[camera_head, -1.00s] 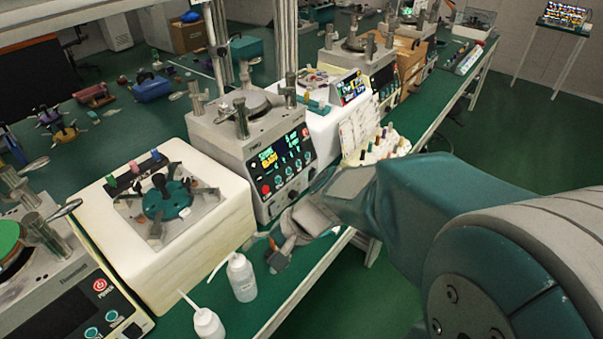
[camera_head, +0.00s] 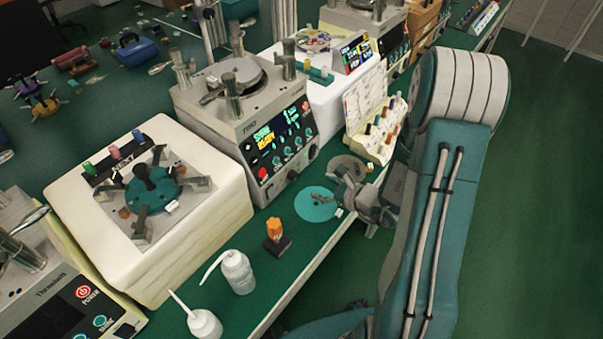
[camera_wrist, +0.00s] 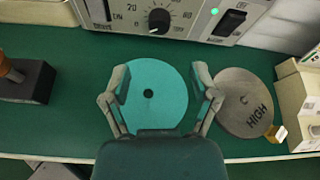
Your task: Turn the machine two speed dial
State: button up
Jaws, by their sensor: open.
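The middle lapping machine (camera_head: 215,128) has a lit screen and a row of small knobs on its front panel. In the wrist view a black dial (camera_wrist: 159,21) with a white pointer mark sits on a machine's front panel at the top, with a scale around it. My gripper (camera_wrist: 160,84) is open and empty, its fingers apart over a teal disc (camera_wrist: 147,108) on the bench, short of the dial. In the head view my gripper (camera_head: 352,188) is low in front of the machine's right side. I cannot tell whether this dial is the machine two speed dial.
A grey disc marked HIGH (camera_wrist: 246,103) lies right of the teal disc. An orange-topped block (camera_head: 276,237) and two white bottles (camera_head: 238,272) stand on the front left bench. A card stand (camera_head: 370,130) is at right. The green bench's front edge is close.

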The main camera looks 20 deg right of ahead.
aim_at(296, 177)
jog(key=x, duration=0.9)
jog(key=shift+w, duration=0.15)
jog(key=shift+w+a+f, duration=0.15)
jog(key=shift+w+a, duration=0.05)
jog(key=shift+a, duration=0.1)
jog(key=shift+d, duration=0.1)
grip_shut()
